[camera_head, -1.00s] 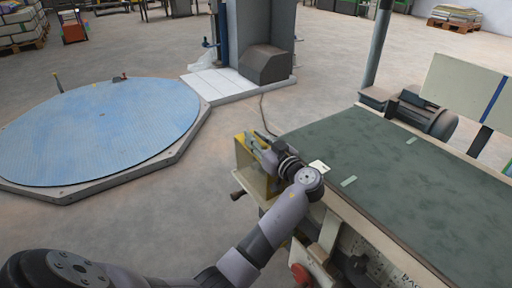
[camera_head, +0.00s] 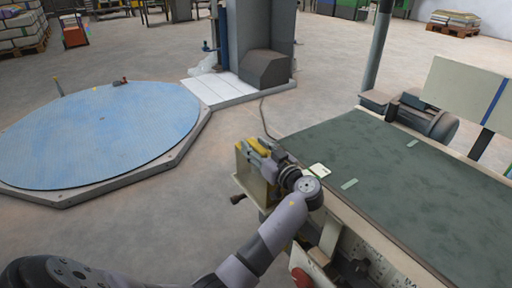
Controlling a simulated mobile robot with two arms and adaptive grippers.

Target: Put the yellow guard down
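The yellow guard (camera_head: 257,146) shows as small yellow patches at the near left end of the conveyor, beside and partly behind my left gripper. My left gripper (camera_head: 262,151) is at this end, over the cream end frame, pointing up and left in the picture. Its fingers are small and overlap the yellow parts, so I cannot tell whether they are open or shut on the guard. Most of the guard is hidden. My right gripper is not in view.
The green conveyor belt (camera_head: 395,180) runs right from the gripper. A round blue platform (camera_head: 95,135) lies on the floor at left. A grey column base (camera_head: 265,68) stands behind. The floor between platform and conveyor is clear.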

